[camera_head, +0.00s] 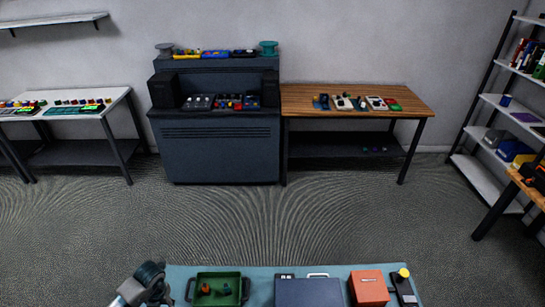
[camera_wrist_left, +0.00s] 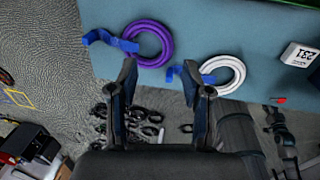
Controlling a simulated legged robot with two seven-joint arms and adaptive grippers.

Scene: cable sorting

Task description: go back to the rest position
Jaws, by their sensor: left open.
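The left wrist view shows my left gripper (camera_wrist_left: 160,80) open, with nothing between its two dark fingers. Beyond the fingers, a coiled purple cable (camera_wrist_left: 167,46) with a blue strap lies on the blue-teal table (camera_wrist_left: 235,30). A coiled white cable (camera_wrist_left: 241,74) with a blue strap lies to its right, near the table edge. The fingers are apart from the purple coil; the right finger overlaps the white coil's strap in the picture, and contact cannot be told. In the head view only part of my left arm shows at the bottom left. My right gripper is not in view.
The table's far edge holds a green tray (camera_head: 243,287), a grey case (camera_head: 308,293), an orange-red box (camera_head: 369,286) and a black device with a yellow knob (camera_head: 404,285). Several black rings (camera_wrist_left: 150,116) lie past the table edge. Open carpet (camera_head: 330,225) separates the table from the back furniture.

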